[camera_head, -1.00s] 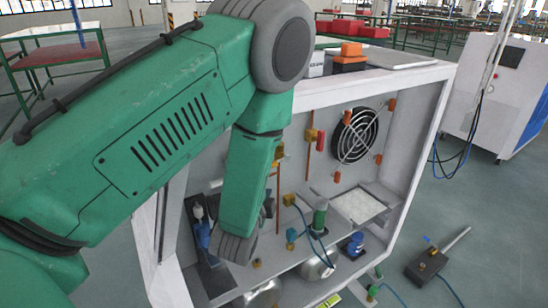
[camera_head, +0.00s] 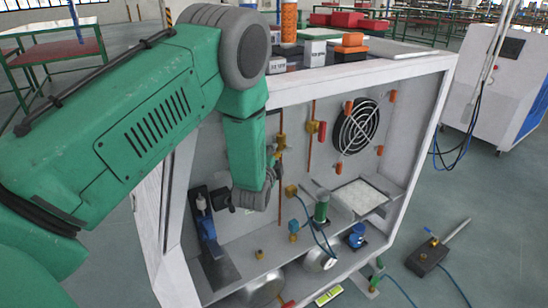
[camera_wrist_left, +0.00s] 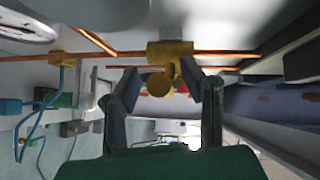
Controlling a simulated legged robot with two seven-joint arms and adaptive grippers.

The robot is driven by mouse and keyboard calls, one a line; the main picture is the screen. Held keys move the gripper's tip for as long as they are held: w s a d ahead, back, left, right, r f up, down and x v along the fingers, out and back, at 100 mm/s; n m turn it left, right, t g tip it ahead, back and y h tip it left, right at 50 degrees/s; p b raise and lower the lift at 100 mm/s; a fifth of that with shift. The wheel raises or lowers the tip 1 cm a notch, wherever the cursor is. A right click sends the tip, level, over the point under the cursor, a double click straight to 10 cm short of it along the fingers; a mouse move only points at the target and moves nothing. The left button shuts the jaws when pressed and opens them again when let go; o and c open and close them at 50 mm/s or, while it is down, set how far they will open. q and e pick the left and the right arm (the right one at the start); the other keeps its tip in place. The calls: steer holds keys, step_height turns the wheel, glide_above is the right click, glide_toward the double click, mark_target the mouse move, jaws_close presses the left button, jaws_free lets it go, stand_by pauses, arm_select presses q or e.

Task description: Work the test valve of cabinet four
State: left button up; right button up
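The open-fronted cabinet (camera_head: 300,95) holds copper pipes with brass valves on its back wall. My left arm reaches into its left half. The left gripper (camera_head: 272,172) is mostly hidden behind my own wrist, close to a brass valve (camera_head: 280,142). In the left wrist view, my left gripper (camera_wrist_left: 166,85) is open, with its two dark fingers apart. A brass valve (camera_wrist_left: 170,50) on a copper pipe is just ahead, and its round knob lies between the fingertips. I see no contact with it. I cannot read a cabinet number. The right gripper is out of view.
A fan (camera_head: 355,127) and a second brass valve with a red handle (camera_head: 321,130) are further right. A green cylinder (camera_head: 321,207) and a blue part (camera_head: 357,236) stand on the shelf. Boxes (camera_head: 315,52) sit on top. The cabinet's left side wall (camera_head: 165,215) is near my arm.

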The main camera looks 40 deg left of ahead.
arm_select(q)
steer(key=shift+d, duration=0.15)
steer(key=shift+c, duration=1.3)
jaws_close()
steer(key=shift+r, duration=0.1)
steer(key=r+m+g+p, duration=0.1)
steer(key=r+g+p, duration=0.1)
steer(key=p, duration=0.3)
steer(key=shift+d+m, duration=0.15)
steer(key=shift+m, duration=0.25)
steer(key=shift+w+r+m+g+p, duration=0.3)
steer(key=shift+m+g+p, duration=0.2)
steer(key=shift+g+p, duration=0.4)
steer(key=shift+w+d+r+m+g+p, duration=0.1)
steer(key=shift+r+m+g+p, duration=0.25)
steer(key=shift+g, duration=0.35)
steer(key=shift+o, duration=1.3)
jaws_free()
steer(key=shift+w, duration=0.1)
